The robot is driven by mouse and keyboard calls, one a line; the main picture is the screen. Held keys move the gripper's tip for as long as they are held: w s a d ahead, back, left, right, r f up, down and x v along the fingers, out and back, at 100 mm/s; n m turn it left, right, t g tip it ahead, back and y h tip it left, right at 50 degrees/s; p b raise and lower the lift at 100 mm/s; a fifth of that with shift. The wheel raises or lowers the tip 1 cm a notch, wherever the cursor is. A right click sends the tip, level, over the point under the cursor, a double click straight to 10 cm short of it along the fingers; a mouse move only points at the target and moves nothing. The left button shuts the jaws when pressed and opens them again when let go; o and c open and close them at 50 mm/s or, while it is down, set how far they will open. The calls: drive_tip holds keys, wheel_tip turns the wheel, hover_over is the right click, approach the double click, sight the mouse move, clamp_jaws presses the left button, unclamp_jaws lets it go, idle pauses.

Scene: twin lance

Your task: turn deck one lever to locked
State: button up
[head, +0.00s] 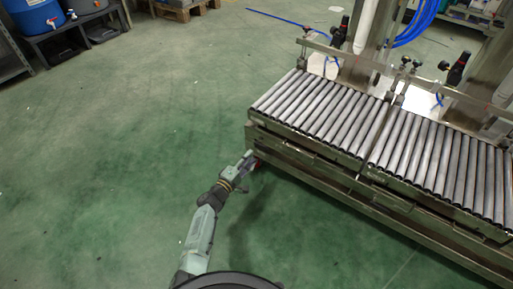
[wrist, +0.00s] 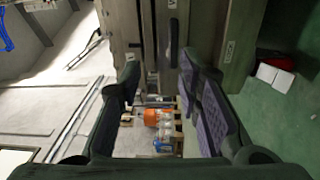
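The roller deck (head: 318,108) fills the right of the head view. My gripper (head: 246,160) is at its near left corner, low beside the side frame (head: 300,158). A small red part (head: 258,164) shows just beyond my fingers; I cannot tell if it is the lever. In the wrist view my gripper (wrist: 160,72) is open, with a finger on each side. Grey-green frame plates (wrist: 208,25) with small white labels (wrist: 229,51) lie ahead. A dark upright piece (wrist: 172,45) shows between the fingertips; whether it is the lever, or touches a finger, I cannot tell.
The green floor (head: 120,150) left of the deck is clear. A dark shelf with a blue drum (head: 35,14) stands at the far left. Posts and a rail (head: 350,60) run along the deck's back. Orange and clear items (wrist: 165,122) show far off in the wrist view.

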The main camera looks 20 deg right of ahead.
sight(263, 147)
drive_tip(key=b+x, duration=0.2)
drive_tip(key=x, duration=0.1)
drive_tip(key=f+b+x, duration=0.1)
drive_tip(key=b+x, duration=0.1)
drive_tip(key=x, duration=0.2)
drive_tip(key=f+b+x, duration=0.1)
drive_tip(key=b+x, duration=0.1)
drive_tip(key=x, duration=0.1)
drive_tip(key=shift+s+d, duration=0.25)
drive_tip(key=shift+d, duration=0.2)
clamp_jaws()
